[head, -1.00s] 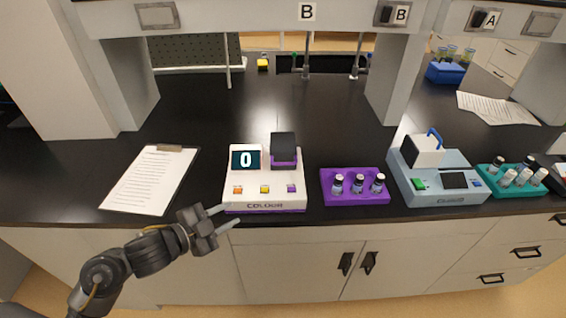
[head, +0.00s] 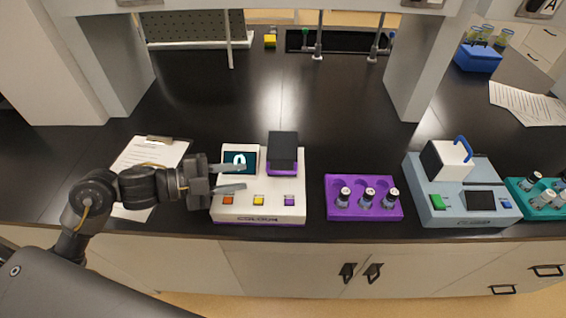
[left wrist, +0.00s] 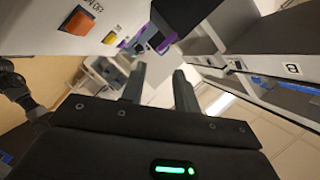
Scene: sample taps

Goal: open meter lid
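The white colour meter (head: 268,216) stands on the black bench, with a purple base, a display reading 0 and orange, yellow and purple buttons. Its black lid (head: 283,146) is down over the purple-edged housing at its back right. My left gripper (head: 243,177) is open and empty, fingers pointing right over the meter's front left, short of the lid. In the left wrist view, the open fingers (left wrist: 158,85) show with the meter's orange button (left wrist: 78,22) and dark lid (left wrist: 186,14) above them. A grey-blue meter (head: 447,208) with a blue-handled white lid (head: 447,160) stands farther right. My right gripper is not in view.
A purple rack (head: 340,209) with 3 vials sits between the two meters. A teal vial rack (head: 515,190) is at the right edge. A clipboard (head: 150,155) lies partly behind my left arm.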

